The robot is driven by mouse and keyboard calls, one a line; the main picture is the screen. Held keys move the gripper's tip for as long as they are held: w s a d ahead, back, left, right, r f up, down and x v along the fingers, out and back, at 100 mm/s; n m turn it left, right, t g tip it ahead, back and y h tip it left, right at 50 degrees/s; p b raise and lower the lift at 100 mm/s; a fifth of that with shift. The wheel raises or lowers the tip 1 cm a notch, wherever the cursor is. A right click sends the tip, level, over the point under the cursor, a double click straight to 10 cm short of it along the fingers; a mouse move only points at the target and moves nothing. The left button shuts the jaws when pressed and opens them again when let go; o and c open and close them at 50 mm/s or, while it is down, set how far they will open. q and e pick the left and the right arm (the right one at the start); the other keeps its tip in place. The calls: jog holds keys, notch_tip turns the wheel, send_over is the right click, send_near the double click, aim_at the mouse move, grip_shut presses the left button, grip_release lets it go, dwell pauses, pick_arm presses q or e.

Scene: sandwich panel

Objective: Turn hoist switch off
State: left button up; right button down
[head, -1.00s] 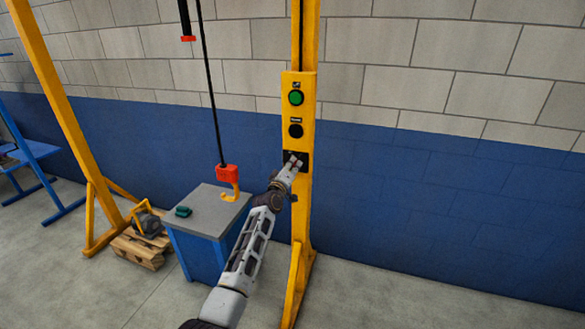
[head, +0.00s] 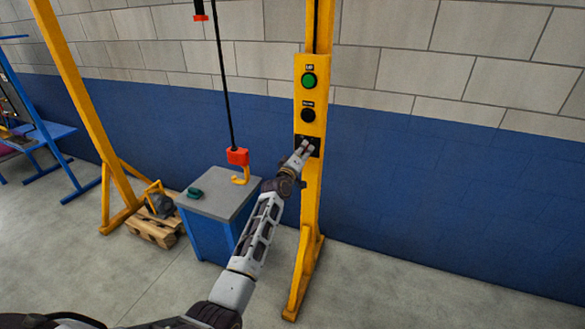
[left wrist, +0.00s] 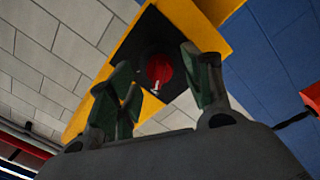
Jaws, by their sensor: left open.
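The hoist switch is a red round knob (left wrist: 159,68) with a small pale pointer, on a black plate on the yellow post; the left wrist view shows it between my open fingers. In the head view its black plate (head: 317,141) is partly covered by my left gripper (head: 304,147), and the knob cannot be made out. My left gripper (left wrist: 157,62) is open, its green-padded fingers on either side of the knob. Whether they touch it I cannot tell. My right gripper is not in view.
A green button (head: 309,81) and a black button (head: 308,115) sit above on the yellow panel. An orange-red hook block (head: 237,157) hangs on a cable left of my gripper, over a grey-topped blue cabinet (head: 215,194). Right of the post is clear.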

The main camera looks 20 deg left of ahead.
pick_arm(q)
jog(key=s, duration=1)
jog(key=shift+s+a+f, duration=0.35)
jog(key=shift+s+a, duration=0.05)
jog(key=shift+m, duration=0.3)
dwell(0.5)
